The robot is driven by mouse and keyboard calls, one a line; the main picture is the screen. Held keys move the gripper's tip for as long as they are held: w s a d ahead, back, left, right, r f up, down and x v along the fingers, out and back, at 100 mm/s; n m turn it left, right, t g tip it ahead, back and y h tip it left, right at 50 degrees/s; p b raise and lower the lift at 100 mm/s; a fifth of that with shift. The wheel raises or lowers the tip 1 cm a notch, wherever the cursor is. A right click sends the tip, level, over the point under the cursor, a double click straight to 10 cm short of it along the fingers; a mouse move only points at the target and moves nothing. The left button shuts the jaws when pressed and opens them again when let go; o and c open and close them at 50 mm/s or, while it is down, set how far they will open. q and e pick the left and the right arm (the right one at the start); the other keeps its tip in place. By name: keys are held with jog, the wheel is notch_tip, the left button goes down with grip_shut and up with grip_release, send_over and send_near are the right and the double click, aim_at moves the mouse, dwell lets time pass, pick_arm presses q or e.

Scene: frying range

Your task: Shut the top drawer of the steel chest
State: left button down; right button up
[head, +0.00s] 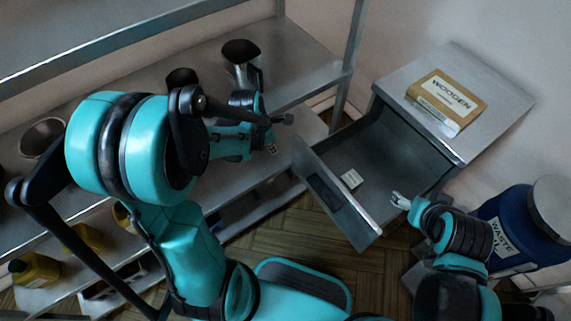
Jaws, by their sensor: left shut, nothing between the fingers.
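The steel chest (388,92) stands at the right, against the wall. Its top drawer (340,196) is pulled well out toward the lower left, its inside showing.
A yellow and white box marked "WOODEN" (446,97) lies on the chest. A blue waste drum (512,228) stands at the right. Steel shelving (300,62) with metal containers (241,57) and yellow bottles (36,269) runs along the left. Some wooden floor below the drawer is clear.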

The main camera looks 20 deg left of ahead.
pick_arm(q)
jog(key=w+d+f+n+b, duration=0.2)
jog(key=w+f+b, duration=0.3)
jog(key=f, duration=0.6)
jog(key=shift+w+d+f+b, duration=0.35)
jog(key=shift+d+b, duration=0.15)
jog(key=shift+b, duration=0.1)
jog(key=shift+w, duration=0.1)
